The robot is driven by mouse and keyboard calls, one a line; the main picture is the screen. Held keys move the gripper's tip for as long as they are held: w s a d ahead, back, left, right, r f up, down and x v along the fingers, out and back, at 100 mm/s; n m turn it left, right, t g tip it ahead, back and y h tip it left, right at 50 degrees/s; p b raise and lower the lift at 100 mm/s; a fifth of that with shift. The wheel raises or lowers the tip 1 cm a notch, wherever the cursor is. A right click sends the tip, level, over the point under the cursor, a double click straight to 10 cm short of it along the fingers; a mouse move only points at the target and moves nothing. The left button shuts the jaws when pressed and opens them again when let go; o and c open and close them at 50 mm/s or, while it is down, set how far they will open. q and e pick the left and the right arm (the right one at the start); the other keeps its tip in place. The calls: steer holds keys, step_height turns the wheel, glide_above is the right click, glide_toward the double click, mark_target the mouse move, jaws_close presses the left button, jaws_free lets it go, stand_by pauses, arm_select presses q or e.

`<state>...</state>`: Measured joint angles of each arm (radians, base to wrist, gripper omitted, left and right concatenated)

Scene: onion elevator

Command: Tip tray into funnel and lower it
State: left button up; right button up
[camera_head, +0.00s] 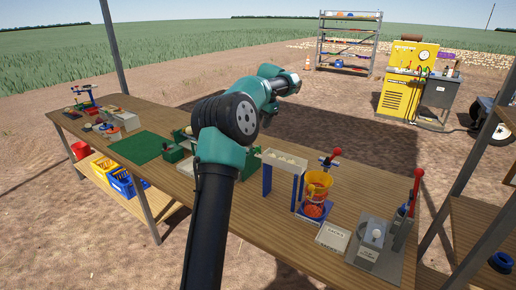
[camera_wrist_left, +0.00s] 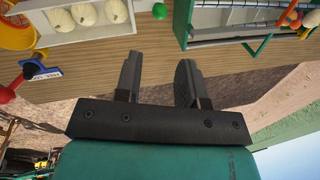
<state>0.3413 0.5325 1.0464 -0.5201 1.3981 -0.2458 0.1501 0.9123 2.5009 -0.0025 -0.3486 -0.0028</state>
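A white tray (camera_head: 284,166) holding several pale onions stands on blue legs near the middle of the table. It also shows at the top left of the left wrist view (camera_wrist_left: 92,35). The yellow-orange funnel (camera_head: 318,180) stands just right of the tray, above a red-orange container (camera_head: 313,211); its orange rim is at the wrist view's left edge (camera_wrist_left: 14,38). My left gripper (camera_wrist_left: 159,62) is open and empty, its fingers apart, below and right of the tray in the wrist view. My left arm hides it in the head view. My right gripper is not in view.
A green machine (camera_wrist_left: 245,28) stands beside the tray. A red-knobbed lever (camera_head: 416,180) and a grey scale-like device (camera_head: 372,238) are at the table's right end. A green mat (camera_head: 137,147) lies left. A white labelled box (camera_head: 332,237) sits near the front edge.

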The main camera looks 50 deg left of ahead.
arm_select(q)
steer(key=a+f, duration=0.1)
steer(key=f, duration=0.7)
steer(key=a+f, duration=0.1)
steer(key=f, duration=0.4)
steer(key=shift+s+a, duration=0.1)
steer(key=shift+a, duration=0.2)
jaws_close()
